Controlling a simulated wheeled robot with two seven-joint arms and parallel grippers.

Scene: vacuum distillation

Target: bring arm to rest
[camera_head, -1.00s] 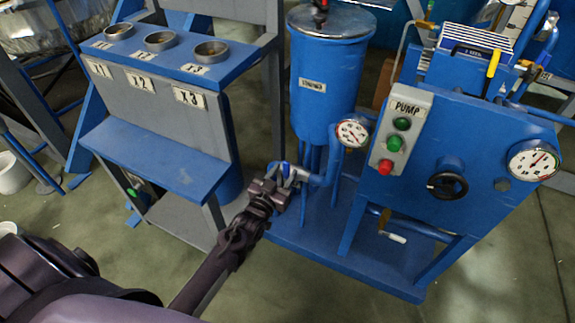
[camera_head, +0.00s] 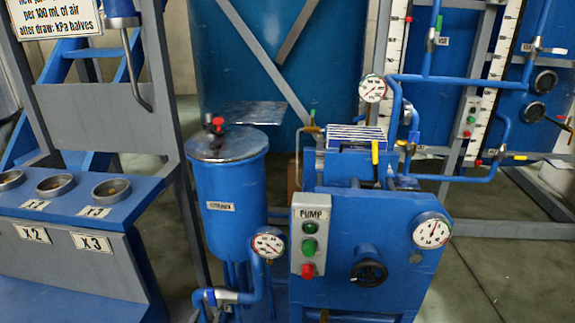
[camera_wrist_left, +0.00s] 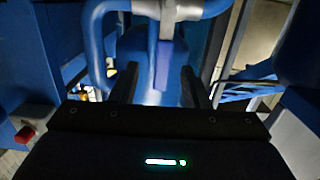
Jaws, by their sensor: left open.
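My left gripper (camera_wrist_left: 159,82) shows in the left wrist view, with its two dark fingers apart and pointing away from the camera. A blue lever (camera_wrist_left: 163,66) below a pale metal fitting (camera_wrist_left: 170,10) shows in the gap between the fingers. I cannot tell whether any finger touches it. In the head view neither gripper shows. A pipe with a silver valve fitting (camera_head: 222,297) is at the bottom, left of the pump unit.
The pump unit (camera_head: 345,240) has a PUMP button box (camera_head: 309,235) and gauges. A blue cylinder tank (camera_head: 230,190) with a metal lid stands left of it. A stand with several metal cups (camera_head: 56,184) is at far left. Open floor (camera_head: 490,265) lies at right.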

